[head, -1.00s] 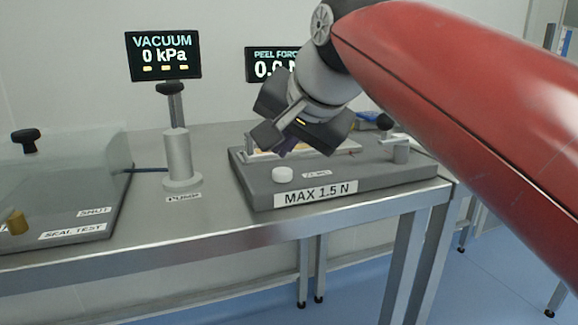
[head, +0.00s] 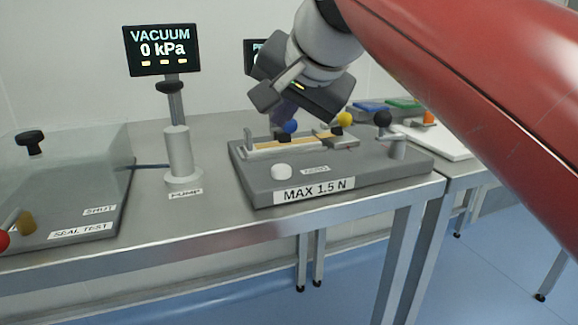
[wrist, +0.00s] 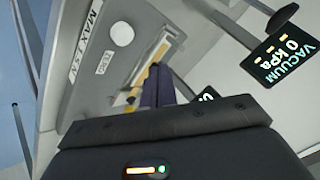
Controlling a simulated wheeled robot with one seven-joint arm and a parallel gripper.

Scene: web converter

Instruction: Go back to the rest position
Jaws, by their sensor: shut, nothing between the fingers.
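My gripper (head: 283,110) is shut and empty. In the head view it hangs above the back of the grey peel tester base (head: 330,178), which carries a "MAX 1.5 N" label. A strip fixture with a yellow strip (head: 300,143) lies on that base just below the fingertips. In the wrist view the dark purple fingers (wrist: 158,88) lie together, pointing toward the yellow strip (wrist: 155,60). I cannot tell from these views how far the fingertips are above the fixture.
The pump post (head: 178,155) with the "VACUUM 0 kPa" display (head: 162,49) stands left of the tester. The clear seal test box (head: 70,180) is at far left. A second display (head: 253,55) is partly hidden behind my arm. Coloured trays (head: 385,105) stand at the back right.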

